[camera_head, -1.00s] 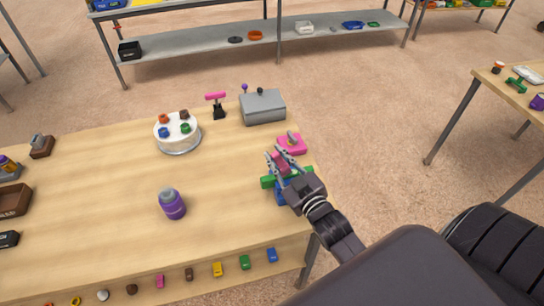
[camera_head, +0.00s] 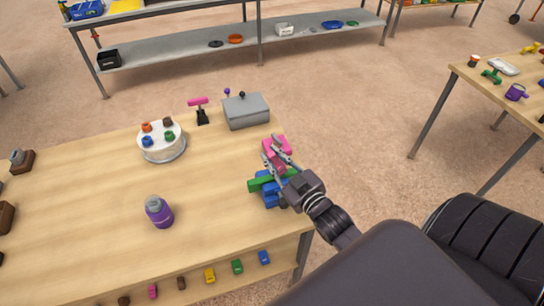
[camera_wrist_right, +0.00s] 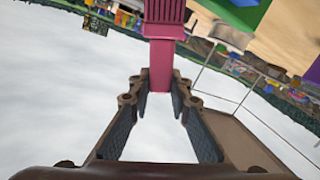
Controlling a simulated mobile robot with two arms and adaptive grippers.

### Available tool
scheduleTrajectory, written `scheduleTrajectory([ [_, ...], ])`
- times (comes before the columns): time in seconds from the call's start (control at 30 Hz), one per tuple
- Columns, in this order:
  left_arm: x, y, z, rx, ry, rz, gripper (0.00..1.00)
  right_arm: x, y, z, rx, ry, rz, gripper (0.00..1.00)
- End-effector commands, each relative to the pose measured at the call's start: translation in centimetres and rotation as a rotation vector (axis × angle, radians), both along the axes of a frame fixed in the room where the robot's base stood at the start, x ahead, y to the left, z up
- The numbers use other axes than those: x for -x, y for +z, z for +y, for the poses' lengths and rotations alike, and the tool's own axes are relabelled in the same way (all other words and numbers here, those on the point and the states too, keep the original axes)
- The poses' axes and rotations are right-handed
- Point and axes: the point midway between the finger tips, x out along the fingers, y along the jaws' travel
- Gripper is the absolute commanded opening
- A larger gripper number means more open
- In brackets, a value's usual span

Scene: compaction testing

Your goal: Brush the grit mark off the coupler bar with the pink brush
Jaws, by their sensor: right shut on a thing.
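My right gripper (camera_head: 272,155) is shut on the pink brush (camera_wrist_right: 162,62), whose ridged wide part (camera_wrist_right: 165,12) lies beyond the fingertips in the right wrist view. In the head view the brush is small and partly hidden by the fingers. A green bar (camera_head: 258,185), seemingly the coupler bar, rests on a blue support (camera_head: 270,199) near the table's right edge, just below the fingers. Green (camera_wrist_right: 242,17) and blue patches show top right in the wrist view. I cannot make out a grit mark or whether the brush touches the bar. My left gripper is out of view.
A grey box (camera_head: 246,112), a pink-topped black stand (camera_head: 202,115), a white round stand (camera_head: 162,155) and a purple jar (camera_head: 159,213) stand on the table (camera_head: 100,205). Its middle is mostly clear.

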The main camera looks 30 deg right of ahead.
Motion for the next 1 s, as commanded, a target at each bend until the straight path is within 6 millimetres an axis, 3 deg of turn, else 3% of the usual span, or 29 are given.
scheduleTrajectory([
  [0.27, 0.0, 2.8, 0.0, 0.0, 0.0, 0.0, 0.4, 0.0, 2.8, 0.0, -0.001, 0.0, 0.0, 0.0],
  [0.7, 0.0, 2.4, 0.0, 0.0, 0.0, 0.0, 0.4, 0.0, 6.5, 0.0, 0.0, 0.001, -0.002, 0.0],
  [1.0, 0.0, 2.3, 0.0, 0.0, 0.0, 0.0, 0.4, 0.0, 7.0, 0.0, -0.001, 0.0, 0.0, 0.0],
])
